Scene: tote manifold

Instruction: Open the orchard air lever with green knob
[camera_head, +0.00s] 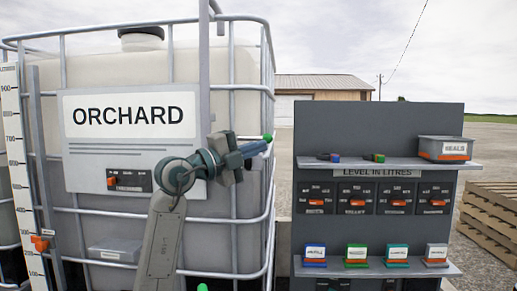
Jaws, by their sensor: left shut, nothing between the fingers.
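The ORCHARD tote (220,100) is a pale tank in a metal cage, filling the left side, with an ORCHARD sign (130,120) on its front. My left gripper (254,148) is shut and empty in front of the tote's right edge, pointing right. A small green round piece (267,138) shows right at its fingertips; I cannot tell whether they touch or whether it is a lever's knob. The rest of any lever is hidden or out of frame. My right gripper is not in view.
A grey panel (380,120) labelled LEVEL IN LITRES stands to the right, with shelves, orange-marked counters and small labelled boxes. A SEALS box (446,148) sits on its upper shelf. A level scale (18,170) with an orange marker stands at far left. Wooden pallets (490,220) lie at far right.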

